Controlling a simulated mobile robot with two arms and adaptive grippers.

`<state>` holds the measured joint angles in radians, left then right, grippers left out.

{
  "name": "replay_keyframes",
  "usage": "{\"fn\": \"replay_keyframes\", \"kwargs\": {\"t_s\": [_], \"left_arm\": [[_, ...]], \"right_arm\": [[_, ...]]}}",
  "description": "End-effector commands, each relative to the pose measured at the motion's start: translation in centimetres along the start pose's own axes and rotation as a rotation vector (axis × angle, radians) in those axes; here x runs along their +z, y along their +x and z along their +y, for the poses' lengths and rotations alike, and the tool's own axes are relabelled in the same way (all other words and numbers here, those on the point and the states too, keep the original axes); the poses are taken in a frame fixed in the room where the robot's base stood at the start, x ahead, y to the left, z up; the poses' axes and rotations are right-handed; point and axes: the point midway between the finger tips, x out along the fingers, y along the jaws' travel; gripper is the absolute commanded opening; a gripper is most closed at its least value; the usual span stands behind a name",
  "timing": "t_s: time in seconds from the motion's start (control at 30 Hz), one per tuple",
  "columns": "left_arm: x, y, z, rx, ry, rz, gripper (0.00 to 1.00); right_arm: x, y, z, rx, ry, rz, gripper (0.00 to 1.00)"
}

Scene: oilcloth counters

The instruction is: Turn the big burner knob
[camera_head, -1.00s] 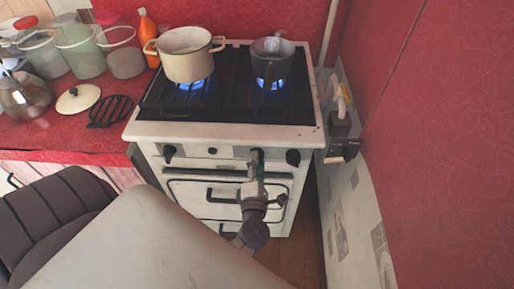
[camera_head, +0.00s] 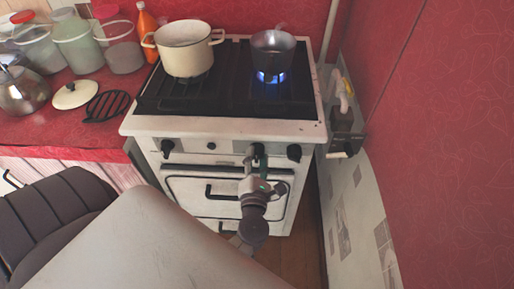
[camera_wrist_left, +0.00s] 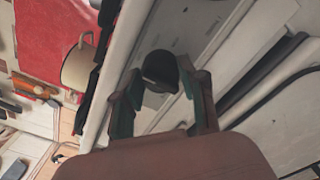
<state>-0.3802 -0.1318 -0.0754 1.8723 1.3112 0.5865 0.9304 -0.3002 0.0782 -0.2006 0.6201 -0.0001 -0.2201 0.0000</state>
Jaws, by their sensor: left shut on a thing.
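A white stove (camera_head: 225,128) stands against the red wall with black knobs on its front panel. My left gripper (camera_head: 259,158) is at the panel, shut on a black burner knob (camera_wrist_left: 160,68), which shows between its fingers in the left wrist view (camera_wrist_left: 160,100). In the head view the gripper mostly hides this knob. Another black knob (camera_head: 294,152) is just to its right, and one (camera_head: 167,147) is at the panel's left end. No flame shows under the cream pot (camera_head: 185,48). A blue flame (camera_head: 270,77) burns under the dark saucepan (camera_head: 272,50). My right gripper is out of view.
The oven door handle (camera_head: 220,192) is below the panel. A red counter (camera_head: 50,135) at the left holds a lid (camera_head: 77,95), a black trivet (camera_head: 106,105), jars and a kettle (camera_head: 22,92). A wall (camera_head: 345,215) is close on the right.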

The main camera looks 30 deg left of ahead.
Motion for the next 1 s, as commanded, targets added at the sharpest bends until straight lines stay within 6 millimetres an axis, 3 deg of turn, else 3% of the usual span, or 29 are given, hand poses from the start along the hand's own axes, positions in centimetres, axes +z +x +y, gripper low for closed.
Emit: {"fn": "replay_keyframes", "kwargs": {"t_s": [0.23,0.27,0.4,0.77,1.0], "left_arm": [[-0.2,-0.1,-0.2,-0.004,-0.002,0.004,0.07],[-0.2,-0.1,-0.2,-0.004,-0.002,0.004,0.46],[-0.1,-0.1,-0.1,-0.003,-0.001,0.003,0.67],[-0.1,-0.5,-0.1,-0.003,0.000,0.001,0.67],[-0.2,-4.5,-0.1,-0.006,0.001,0.004,0.67]], "right_arm": [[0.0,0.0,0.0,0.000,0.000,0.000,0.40],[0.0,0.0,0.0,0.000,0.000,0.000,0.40],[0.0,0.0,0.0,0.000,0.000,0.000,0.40],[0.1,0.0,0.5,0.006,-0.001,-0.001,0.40],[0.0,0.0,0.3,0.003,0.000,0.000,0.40]]}}
